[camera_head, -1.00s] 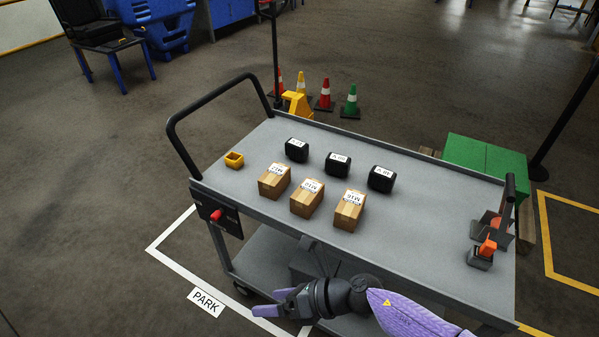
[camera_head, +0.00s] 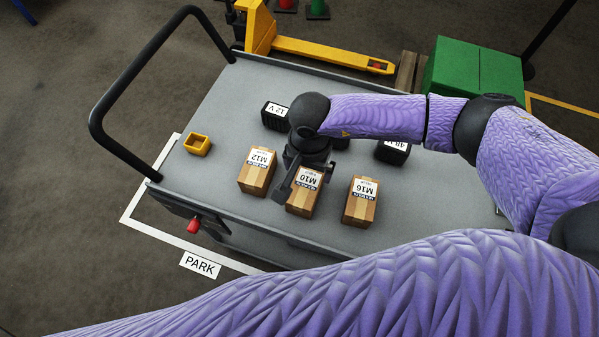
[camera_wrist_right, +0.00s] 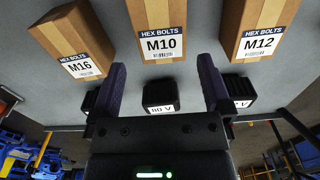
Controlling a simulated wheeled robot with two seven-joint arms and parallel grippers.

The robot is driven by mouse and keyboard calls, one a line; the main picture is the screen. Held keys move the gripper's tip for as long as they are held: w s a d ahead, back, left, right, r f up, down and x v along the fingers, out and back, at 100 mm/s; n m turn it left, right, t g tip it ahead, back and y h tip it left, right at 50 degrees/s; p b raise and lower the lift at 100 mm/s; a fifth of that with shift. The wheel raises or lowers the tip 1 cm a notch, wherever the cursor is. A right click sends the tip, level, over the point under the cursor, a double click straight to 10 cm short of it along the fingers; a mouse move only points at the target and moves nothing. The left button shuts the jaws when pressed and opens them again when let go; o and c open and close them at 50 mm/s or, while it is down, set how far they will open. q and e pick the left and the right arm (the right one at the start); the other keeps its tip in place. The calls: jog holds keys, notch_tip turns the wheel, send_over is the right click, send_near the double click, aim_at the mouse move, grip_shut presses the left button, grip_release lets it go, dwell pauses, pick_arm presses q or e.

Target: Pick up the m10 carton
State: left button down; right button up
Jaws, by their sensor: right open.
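The M10 carton (camera_head: 302,204) is a brown box with a white label, in the middle of a row of three on the grey cart (camera_head: 225,95). It also shows at the top centre of the right wrist view (camera_wrist_right: 158,18). My right gripper (camera_head: 303,182) is open and hangs at the far side of the M10 carton, hiding part of it. In the right wrist view its two fingers (camera_wrist_right: 162,64) are spread, with the carton beyond their tips and nothing held between them. My left gripper is not in view.
The M12 carton (camera_head: 257,172) stands left of the M10 carton and the M16 carton (camera_head: 360,203) right, with narrow gaps. Black battery blocks (camera_head: 273,115) stand behind, one labelled 80 V (camera_wrist_right: 158,95). A small yellow bin (camera_head: 198,145) and the cart's black handle (camera_head: 97,115) are at left.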

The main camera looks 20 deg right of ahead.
aim_at(305, 186)
jog(key=f, duration=0.3)
jog(key=f+b, duration=0.1)
jog(key=f, duration=0.1)
jog(key=f+b, duration=0.1)
jog(key=f, duration=0.2)
jog(key=shift+s+a+f, duration=0.3)
jog(key=shift+s+a, duration=0.05)
jog(key=shift+s, duration=0.05)
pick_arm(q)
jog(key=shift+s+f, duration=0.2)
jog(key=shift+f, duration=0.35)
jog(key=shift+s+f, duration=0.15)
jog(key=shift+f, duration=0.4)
pick_arm(e)
jog(key=c, duration=0.4)
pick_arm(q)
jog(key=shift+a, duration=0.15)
pick_arm(e)
grip_shut()
